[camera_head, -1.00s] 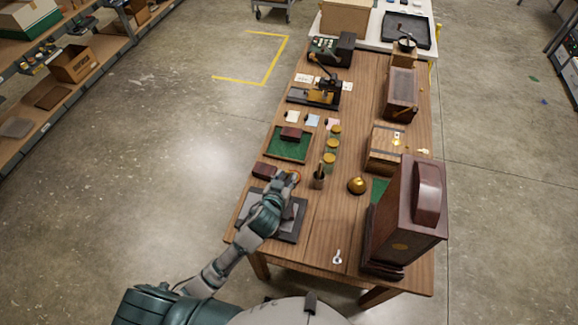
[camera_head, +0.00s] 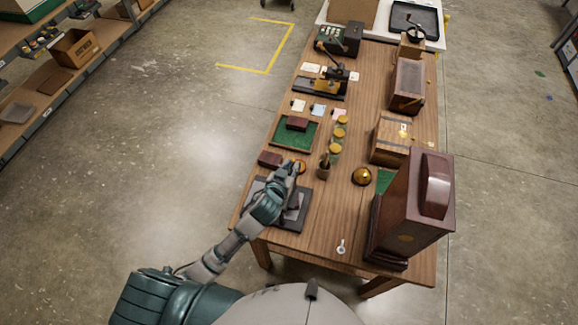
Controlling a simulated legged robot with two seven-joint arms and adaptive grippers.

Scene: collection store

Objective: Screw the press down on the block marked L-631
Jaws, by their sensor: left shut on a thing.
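My left gripper (camera_head: 291,175) reaches in from the lower left, over a dark base with a grey plate (camera_head: 256,207) at the table's near left. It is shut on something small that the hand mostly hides. A small orange-red round thing (camera_head: 300,166) shows at its fingertips; I cannot tell whether that is what it holds. One dark red block (camera_head: 269,159) lies just beyond the base, and another block (camera_head: 297,123) lies on a green-lined tray (camera_head: 281,141). No marking is readable. A black press-like device with a lever (camera_head: 326,83) stands farther back. My right gripper is out of view.
A tall dark wooden case (camera_head: 409,215) stands at the near right. A brass dome (camera_head: 362,176), a dark cup (camera_head: 324,172), several yellow-lidded jars (camera_head: 340,134) and a wooden box (camera_head: 390,141) stand nearby. The table (camera_head: 321,225) is mostly clear at the near middle.

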